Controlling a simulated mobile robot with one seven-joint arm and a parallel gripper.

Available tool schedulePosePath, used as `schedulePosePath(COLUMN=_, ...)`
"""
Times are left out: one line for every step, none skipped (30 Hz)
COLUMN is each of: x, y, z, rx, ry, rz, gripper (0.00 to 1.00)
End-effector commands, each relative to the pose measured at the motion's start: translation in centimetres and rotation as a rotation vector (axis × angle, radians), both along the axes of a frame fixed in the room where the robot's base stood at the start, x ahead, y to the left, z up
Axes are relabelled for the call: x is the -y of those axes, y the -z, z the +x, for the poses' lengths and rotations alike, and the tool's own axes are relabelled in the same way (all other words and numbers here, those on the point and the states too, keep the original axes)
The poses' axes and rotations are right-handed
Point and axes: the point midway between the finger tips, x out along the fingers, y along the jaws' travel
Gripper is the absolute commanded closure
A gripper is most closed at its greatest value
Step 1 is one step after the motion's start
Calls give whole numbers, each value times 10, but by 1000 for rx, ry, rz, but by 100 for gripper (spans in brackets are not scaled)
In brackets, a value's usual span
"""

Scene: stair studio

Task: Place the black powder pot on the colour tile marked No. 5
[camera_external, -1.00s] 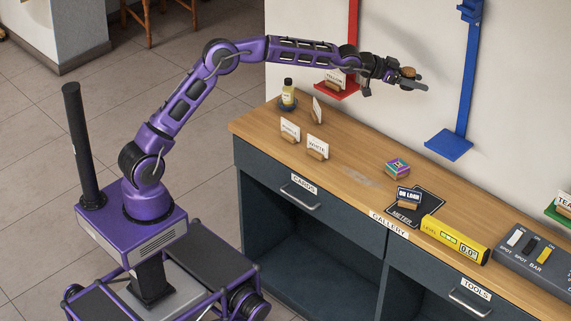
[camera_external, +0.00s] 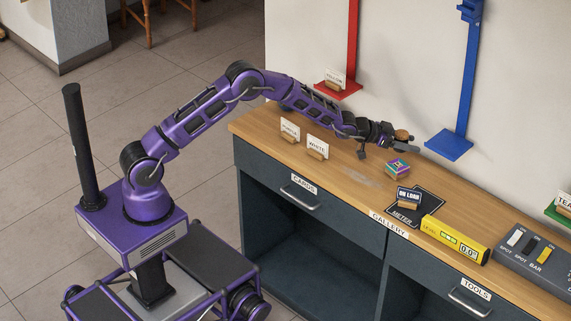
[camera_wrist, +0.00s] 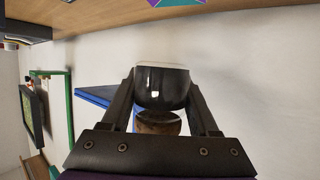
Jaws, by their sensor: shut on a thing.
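My gripper (camera_external: 405,142) is shut on a black pot; in the wrist view the glossy dark body of the black pot (camera_wrist: 162,90) sits between the two fingers. A brown, cork-like end of the pot faces the palm and a pale edge faces away. In the external view only a brown bit of it (camera_external: 402,134) shows at the fingers. My gripper is in the air over the back of the counter, behind the multicoloured block (camera_external: 397,168). I cannot make out a tile marked No. 5 in either view.
Red (camera_external: 338,91) and blue (camera_external: 448,145) shelves stand out from the wall.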

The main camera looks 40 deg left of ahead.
Motion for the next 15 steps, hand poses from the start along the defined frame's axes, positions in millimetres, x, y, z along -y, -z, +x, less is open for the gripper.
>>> schedulePosePath(x=0, y=11, z=0, rx=0, ry=0, rz=1, gripper=99)
schedulePosePath(x=0, y=15, z=0, rx=0, ry=0, rz=1, gripper=99)
schedulePosePath(x=0, y=19, z=0, rx=0, ry=0, rz=0, gripper=99)
schedulePosePath(x=0, y=22, z=0, rx=0, ry=0, rz=0, gripper=99)
schedulePosePath(x=0, y=24, z=0, rx=1, ry=0, rz=0, gripper=99)
schedulePosePath(x=0, y=27, z=0, rx=1, ry=0, rz=0, gripper=99)
schedulePosePath(x=1, y=30, z=0, rx=1, ry=0, rz=0, gripper=99)
schedulePosePath(x=0, y=35, z=0, rx=0, ry=1, rz=0, gripper=99)
schedulePosePath(x=0, y=42, z=0, rx=0, ry=0, rz=1, gripper=99)
schedulePosePath(x=0, y=46, z=0, rx=0, ry=0, rz=1, gripper=99)
schedulePosePath(x=0, y=50, z=0, rx=1, ry=0, rz=1, gripper=99)
schedulePosePath(x=0, y=55, z=0, rx=1, ry=0, rz=1, gripper=99)
schedulePosePath(x=0, y=57, z=0, rx=1, ry=0, rz=1, gripper=99)
schedulePosePath(x=0, y=58, z=0, rx=1, ry=0, rz=0, gripper=99)
schedulePosePath(x=0, y=58, z=0, rx=2, ry=0, rz=0, gripper=99)
